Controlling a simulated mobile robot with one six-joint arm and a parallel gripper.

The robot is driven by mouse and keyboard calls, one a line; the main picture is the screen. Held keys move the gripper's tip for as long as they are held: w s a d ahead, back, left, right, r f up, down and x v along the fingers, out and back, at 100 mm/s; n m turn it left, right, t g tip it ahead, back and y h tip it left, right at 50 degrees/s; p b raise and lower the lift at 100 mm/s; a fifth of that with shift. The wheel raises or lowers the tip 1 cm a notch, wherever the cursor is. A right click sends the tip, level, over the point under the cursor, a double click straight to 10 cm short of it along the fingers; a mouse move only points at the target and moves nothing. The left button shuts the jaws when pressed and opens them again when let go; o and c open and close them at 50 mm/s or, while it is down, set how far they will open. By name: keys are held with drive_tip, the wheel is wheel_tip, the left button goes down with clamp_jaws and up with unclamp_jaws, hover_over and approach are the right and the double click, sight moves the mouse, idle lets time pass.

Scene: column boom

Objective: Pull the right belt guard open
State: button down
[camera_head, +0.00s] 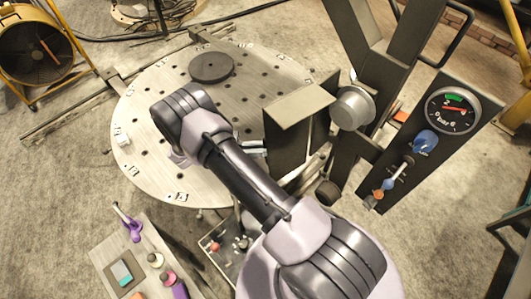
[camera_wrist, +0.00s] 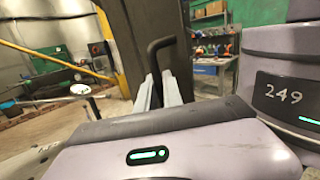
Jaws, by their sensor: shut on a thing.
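In the wrist view my gripper (camera_wrist: 159,92) has its two silver fingers closed around a dark bent bar handle (camera_wrist: 159,46). The handle stands in front of a tall dark panel (camera_wrist: 126,35), which appears to be the belt guard; I cannot tell if it is open. In the head view a dark box-like cover (camera_head: 287,143) with a tan top stands at the right edge of the round table, perhaps the same guard.
The round perforated table (camera_head: 150,95) bears a dark disc (camera_head: 211,67). A gauge panel (camera_head: 430,140) and dark posts stand close on the right. A small bench (camera_head: 105,252) with tools is at lower left. A yellow fan (camera_head: 35,50) stands at upper left.

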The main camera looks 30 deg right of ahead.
drive_tip(key=shift+w+d, duration=0.1)
drive_tip(key=shift+w, duration=0.15)
idle(0.3)
drive_tip(key=c, duration=1.5)
unclamp_jaws()
drive_tip(key=v, duration=0.7)
drive_tip(key=shift+w+f, duration=0.1)
drive_tip(key=shift+w, duration=0.05)
